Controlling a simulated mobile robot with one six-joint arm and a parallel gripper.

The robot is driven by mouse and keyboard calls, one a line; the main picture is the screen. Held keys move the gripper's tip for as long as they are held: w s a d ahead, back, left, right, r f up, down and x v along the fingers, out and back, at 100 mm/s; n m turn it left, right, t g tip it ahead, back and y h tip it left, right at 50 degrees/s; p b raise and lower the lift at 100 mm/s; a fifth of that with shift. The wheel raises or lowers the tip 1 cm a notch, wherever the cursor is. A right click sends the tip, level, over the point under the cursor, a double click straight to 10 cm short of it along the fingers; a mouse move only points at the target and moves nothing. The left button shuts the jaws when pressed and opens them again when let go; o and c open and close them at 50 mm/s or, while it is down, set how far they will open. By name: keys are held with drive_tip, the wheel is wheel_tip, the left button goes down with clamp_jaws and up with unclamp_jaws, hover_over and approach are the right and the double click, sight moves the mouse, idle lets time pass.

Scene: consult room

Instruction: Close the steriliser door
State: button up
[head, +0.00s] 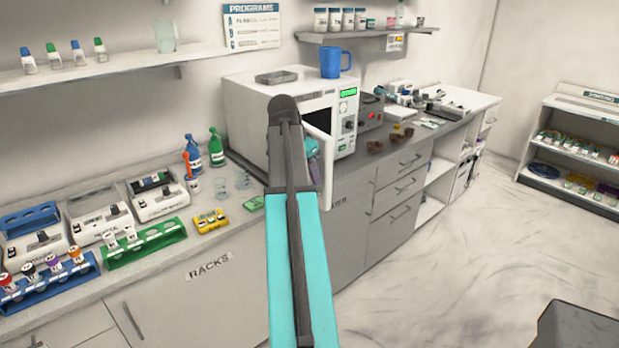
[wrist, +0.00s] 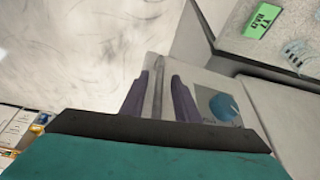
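The steriliser (head: 262,112) is a white box with a green display on the worktop. Its door (head: 320,152) stands open, swung out from the front and seen almost edge-on; my arm hides part of it. My gripper is mostly hidden behind my arm in the head view. In the wrist view my gripper (wrist: 158,88) has its two dark fingers apart, with a thin grey upright strip between them. A pale panel with a blue round mark (wrist: 224,107) lies behind the fingers. I cannot tell whether the fingers touch the strip.
A blue mug (head: 334,63) and a grey tray (head: 276,77) sit on top of the steriliser. Bottles (head: 215,147), beakers and a yellow device (head: 210,221) stand on the worktop at left. Small brown bowls (head: 375,147) lie at right.

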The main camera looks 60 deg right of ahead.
drive_tip(key=shift+x, duration=0.8)
drive_tip(key=shift+c, duration=0.2)
clamp_jaws()
drive_tip(key=shift+a, duration=0.1)
